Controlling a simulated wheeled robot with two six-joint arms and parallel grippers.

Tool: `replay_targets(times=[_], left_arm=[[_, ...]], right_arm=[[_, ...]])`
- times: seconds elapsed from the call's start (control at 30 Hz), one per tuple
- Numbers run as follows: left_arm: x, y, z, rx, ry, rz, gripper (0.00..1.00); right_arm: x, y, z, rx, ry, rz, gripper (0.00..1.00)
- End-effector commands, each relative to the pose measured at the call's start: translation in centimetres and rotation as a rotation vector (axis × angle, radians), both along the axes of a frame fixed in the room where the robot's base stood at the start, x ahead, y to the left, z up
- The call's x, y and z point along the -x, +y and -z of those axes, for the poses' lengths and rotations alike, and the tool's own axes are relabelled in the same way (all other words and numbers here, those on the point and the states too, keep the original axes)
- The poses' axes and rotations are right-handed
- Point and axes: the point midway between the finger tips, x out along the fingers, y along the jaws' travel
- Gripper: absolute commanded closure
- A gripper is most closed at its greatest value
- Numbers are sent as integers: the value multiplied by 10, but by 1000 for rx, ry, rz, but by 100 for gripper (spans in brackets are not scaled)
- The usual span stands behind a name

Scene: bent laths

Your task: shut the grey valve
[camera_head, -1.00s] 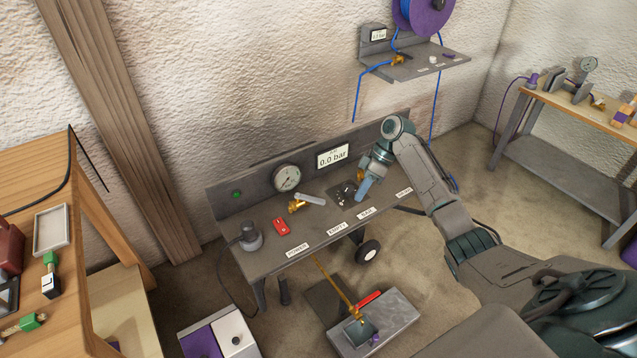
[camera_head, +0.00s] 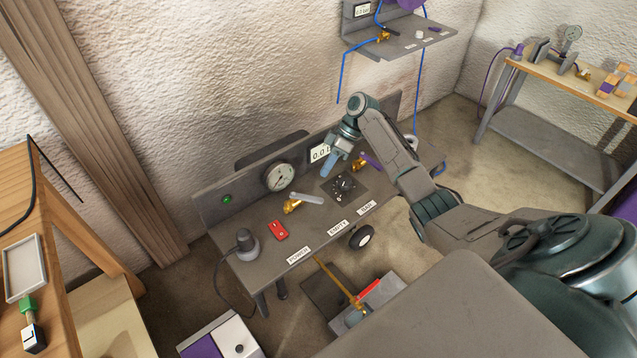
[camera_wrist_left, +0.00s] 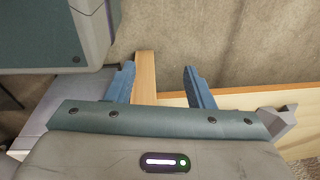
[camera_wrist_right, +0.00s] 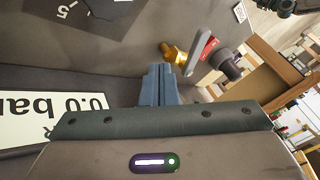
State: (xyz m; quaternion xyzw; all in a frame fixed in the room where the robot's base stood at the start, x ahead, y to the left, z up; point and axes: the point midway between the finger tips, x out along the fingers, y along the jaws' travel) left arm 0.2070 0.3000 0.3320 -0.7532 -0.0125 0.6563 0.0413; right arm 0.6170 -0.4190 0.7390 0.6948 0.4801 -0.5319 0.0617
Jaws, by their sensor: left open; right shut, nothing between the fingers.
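The grey valve is a brass body (camera_head: 292,206) with a grey lever (camera_head: 313,198) that points right along the bench top in the head view. In the right wrist view its brass body (camera_wrist_right: 172,53) and grey lever (camera_wrist_right: 200,52) show just beyond my fingertips, apart from them. My right gripper (camera_head: 327,172) is shut and empty, above the bench to the right of the lever, near the back panel. My left gripper (camera_wrist_left: 159,68) is open and empty in the left wrist view, away from the valve; it is not seen in the head view.
A dial gauge (camera_head: 280,177) and a pressure display (camera_head: 319,153) sit on the back panel. A red block (camera_head: 277,230) and a dark plug (camera_head: 245,242) lie left of the valve. A black knob plate (camera_head: 344,186) and a purple-levered valve (camera_head: 370,159) are on the right.

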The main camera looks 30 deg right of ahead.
Motion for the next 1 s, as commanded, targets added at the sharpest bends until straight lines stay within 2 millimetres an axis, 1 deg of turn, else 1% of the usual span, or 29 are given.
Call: replay_targets(times=[0.03,0.13,0.2,0.3,0.5,0.7,1.0], left_arm=[[3,0,2,0,3,-1,52],[9,1,8,0,5,-1,52],[19,3,15,0,10,-4,52],[31,4,24,0,13,-5,52],[47,6,35,0,16,-6,52],[53,6,39,0,16,-7,52],[53,6,39,0,16,-7,52]], right_arm=[[1,8,9,-2,4,-1,100],[2,22,26,-3,4,-2,100],[8,25,22,1,0,-2,100],[15,33,22,1,0,-1,100],[24,45,23,1,0,-1,100],[28,48,24,0,1,-1,100],[28,48,24,1,1,0,100]])
